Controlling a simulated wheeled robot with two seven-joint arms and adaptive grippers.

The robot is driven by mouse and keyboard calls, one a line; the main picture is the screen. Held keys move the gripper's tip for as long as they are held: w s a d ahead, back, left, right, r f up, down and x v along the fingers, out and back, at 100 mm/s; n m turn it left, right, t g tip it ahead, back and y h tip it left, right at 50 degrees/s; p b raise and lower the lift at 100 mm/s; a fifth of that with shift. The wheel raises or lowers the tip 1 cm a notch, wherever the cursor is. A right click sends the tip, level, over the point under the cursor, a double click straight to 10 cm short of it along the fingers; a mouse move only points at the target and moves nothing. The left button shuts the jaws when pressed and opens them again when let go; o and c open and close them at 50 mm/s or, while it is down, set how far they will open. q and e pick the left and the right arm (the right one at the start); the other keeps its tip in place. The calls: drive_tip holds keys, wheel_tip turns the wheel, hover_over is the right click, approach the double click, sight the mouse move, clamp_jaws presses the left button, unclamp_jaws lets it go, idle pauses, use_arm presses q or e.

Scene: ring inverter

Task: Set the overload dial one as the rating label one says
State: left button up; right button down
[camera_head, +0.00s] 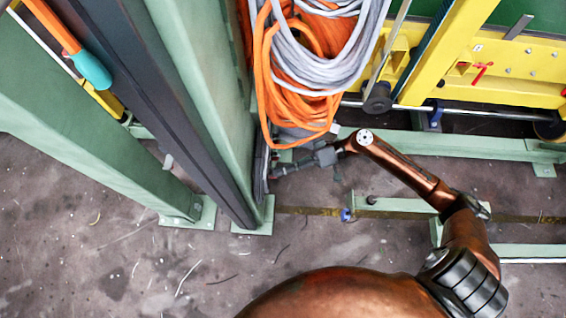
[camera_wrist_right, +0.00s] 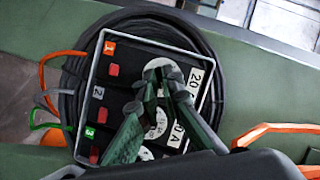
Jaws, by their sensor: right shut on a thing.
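In the right wrist view a dark panel in a pale frame (camera_wrist_right: 98,68) carries rows numbered 1, 2 and 3. Overload dial one (camera_wrist_right: 151,64) is a pale disc in row 1; its knob is mostly hidden by my fingers. My right gripper (camera_wrist_right: 162,74) is shut on that knob. Rating label one (camera_wrist_right: 196,82) is white, right of the dial; "20" shows and the rest is hard to read. In the head view my right gripper (camera_head: 278,171) reaches left to the green post, and the panel face is hidden. My left gripper is out of view.
Orange cables (camera_head: 270,85) and grey cables (camera_head: 315,75) hang above my right gripper. Black cable coils (camera_wrist_right: 72,75) ring the panel. Green posts (camera_head: 190,60) stand at left; a yellow machine frame (camera_head: 520,75) stands at right. Bare floor (camera_head: 130,265) lies lower left.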

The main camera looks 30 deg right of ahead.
idle(0.5)
drive_tip(key=c, duration=2.1)
unclamp_jaws()
wheel_tip(320, 180, up, 10)
